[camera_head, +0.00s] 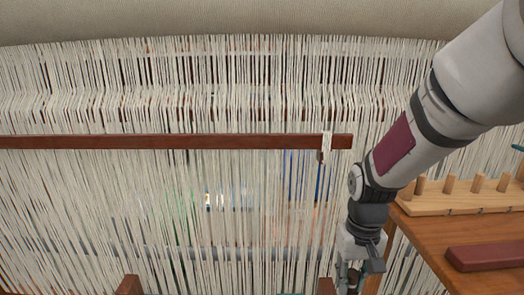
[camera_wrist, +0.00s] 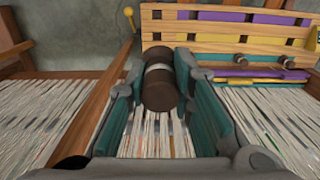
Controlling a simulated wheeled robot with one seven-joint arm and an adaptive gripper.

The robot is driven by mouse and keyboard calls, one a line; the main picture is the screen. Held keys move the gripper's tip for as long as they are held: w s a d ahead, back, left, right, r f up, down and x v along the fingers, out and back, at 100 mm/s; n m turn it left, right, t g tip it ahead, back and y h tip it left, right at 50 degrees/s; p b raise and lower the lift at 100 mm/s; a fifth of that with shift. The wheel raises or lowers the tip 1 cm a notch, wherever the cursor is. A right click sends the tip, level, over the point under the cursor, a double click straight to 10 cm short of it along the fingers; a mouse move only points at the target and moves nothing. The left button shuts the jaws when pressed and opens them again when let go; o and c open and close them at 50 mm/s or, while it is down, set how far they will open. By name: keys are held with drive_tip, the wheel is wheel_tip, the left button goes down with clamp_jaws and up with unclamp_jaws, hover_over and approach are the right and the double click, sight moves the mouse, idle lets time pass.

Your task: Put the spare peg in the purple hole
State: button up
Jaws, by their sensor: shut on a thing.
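My gripper (camera_wrist: 160,72) has teal fingers. It is shut on a dark brown cylinder with a pale band, which looks like the spare peg (camera_wrist: 160,95), held above the pale threads. In the head view my gripper (camera_head: 350,275) is at the lower edge, in front of the threads, and the peg cannot be made out there. In the wrist view a wooden board (camera_wrist: 170,37) with purple and yellow strips stands beyond the gripper to the right. A purple strip (camera_wrist: 220,16) runs along its top. Dark knobs (camera_wrist: 240,58) stick out of its lower part. I cannot make out a purple hole clearly.
Pale loom threads (camera_head: 230,210) fill most of the head view, crossed by a reddish-brown bar (camera_head: 170,141). At right a wooden table (camera_head: 430,235) carries a peg rack (camera_head: 460,202) and a dark red block (camera_head: 490,256). A wooden beam (camera_wrist: 95,100) lies left of the gripper.

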wheel_tip(320, 180, up, 8)
drive_tip(key=p, duration=1.1)
drive_tip(key=shift+w+r+p, duration=0.1)
drive_tip(key=shift+r+p, duration=0.15)
drive_tip(key=shift+p, duration=0.1)
drive_tip(key=s+r+p, duration=0.3)
drive_tip(key=r+p, duration=0.5)
drive_tip(key=p, duration=0.5)
drive_tip(key=shift+f, duration=0.15)
